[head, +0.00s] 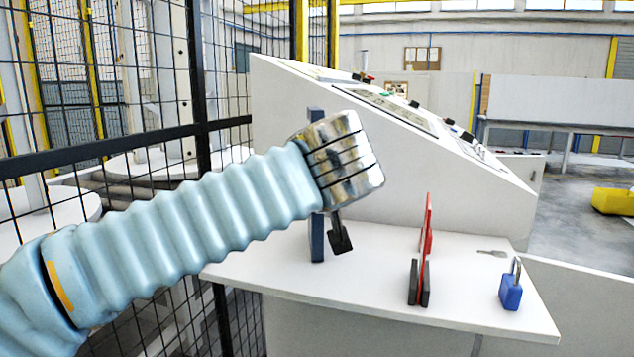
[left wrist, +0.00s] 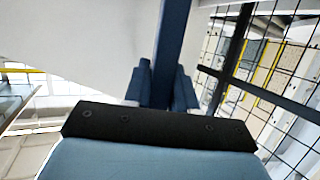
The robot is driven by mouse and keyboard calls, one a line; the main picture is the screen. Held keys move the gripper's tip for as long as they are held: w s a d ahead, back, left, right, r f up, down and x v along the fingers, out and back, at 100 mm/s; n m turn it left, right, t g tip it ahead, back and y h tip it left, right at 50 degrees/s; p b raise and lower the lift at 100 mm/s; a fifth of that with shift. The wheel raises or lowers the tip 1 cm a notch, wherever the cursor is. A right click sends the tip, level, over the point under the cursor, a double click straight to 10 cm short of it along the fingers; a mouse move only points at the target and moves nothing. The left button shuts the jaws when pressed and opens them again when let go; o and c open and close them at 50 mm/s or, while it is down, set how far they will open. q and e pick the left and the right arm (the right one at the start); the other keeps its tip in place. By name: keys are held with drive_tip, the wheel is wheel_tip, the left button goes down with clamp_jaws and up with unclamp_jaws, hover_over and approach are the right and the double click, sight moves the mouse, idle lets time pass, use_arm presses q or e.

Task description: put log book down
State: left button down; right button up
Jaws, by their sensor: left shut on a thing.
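The log book appears to be the dark blue slab (head: 317,245), seen edge-on and upright over the white shelf at the foot of the sloped console. My right gripper is out of view.
On the white shelf (head: 370,290), a red and black upright piece (head: 425,255), a blue padlock (head: 511,288) and a small grey key-like piece (head: 491,253) stand or lie to the right. The console (head: 390,160) is behind. A black mesh fence (head: 100,100) is at left.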

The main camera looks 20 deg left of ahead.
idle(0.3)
use_arm(q)
drive_tip(key=c, duration=0.9)
unclamp_jaws()
drive_tip(key=shift+f, duration=0.1)
drive_tip(key=p+v, duration=0.1)
drive_tip(key=v, duration=1.1)
drive_tip(key=shift+s, duration=0.1)
